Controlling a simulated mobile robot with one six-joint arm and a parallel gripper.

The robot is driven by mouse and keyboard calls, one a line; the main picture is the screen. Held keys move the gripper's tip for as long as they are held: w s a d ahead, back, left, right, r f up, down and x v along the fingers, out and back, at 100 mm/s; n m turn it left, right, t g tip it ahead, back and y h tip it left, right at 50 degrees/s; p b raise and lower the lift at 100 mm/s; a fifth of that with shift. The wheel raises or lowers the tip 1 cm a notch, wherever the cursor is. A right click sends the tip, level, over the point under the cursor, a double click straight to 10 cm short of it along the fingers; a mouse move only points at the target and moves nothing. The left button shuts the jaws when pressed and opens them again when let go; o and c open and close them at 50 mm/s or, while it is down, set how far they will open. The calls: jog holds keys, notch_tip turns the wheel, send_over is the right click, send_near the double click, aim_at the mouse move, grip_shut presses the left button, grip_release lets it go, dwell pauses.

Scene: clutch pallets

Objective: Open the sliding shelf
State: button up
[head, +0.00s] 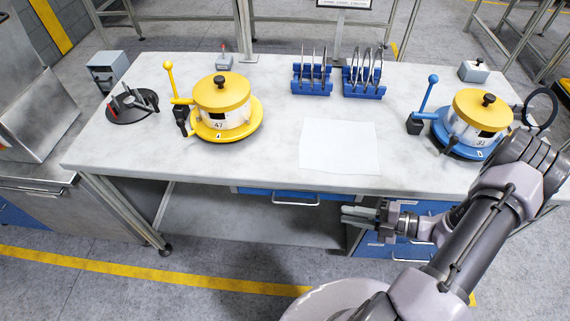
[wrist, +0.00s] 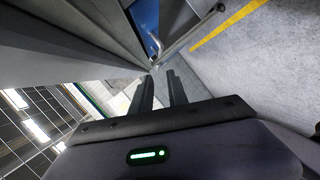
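The likely sliding shelf is a blue-fronted drawer (head: 258,191) under the table's front edge, with a pale bar handle (head: 296,203). It looks closed, and the tabletop hides most of it. In the wrist view the blue front (wrist: 145,17) and the handle (wrist: 156,44) show at the top, beyond the fingertips. My gripper (head: 344,214) is below the table edge, to the right of the handle and apart from it. In the wrist view its two fingers (wrist: 161,76) stand apart with nothing between them.
The white table (head: 270,158) carries a yellow pot (head: 222,100), a blue-based pot (head: 476,125), blue racks (head: 311,85) and a pale sheet (head: 340,145). A blue drawer cabinet (head: 375,247) stands under the table near my gripper. The floor in front at left is clear.

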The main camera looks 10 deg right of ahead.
jog(key=f+m, duration=0.1)
jog(key=m, duration=0.1)
jog(key=t+b, duration=0.1)
jog(key=b, duration=0.3)
send_near(296, 203)
jog(key=x, duration=1)
jog(key=shift+w+f, duration=0.15)
jog(key=shift+f, duration=0.2)
grip_shut()
dwell(0.3)
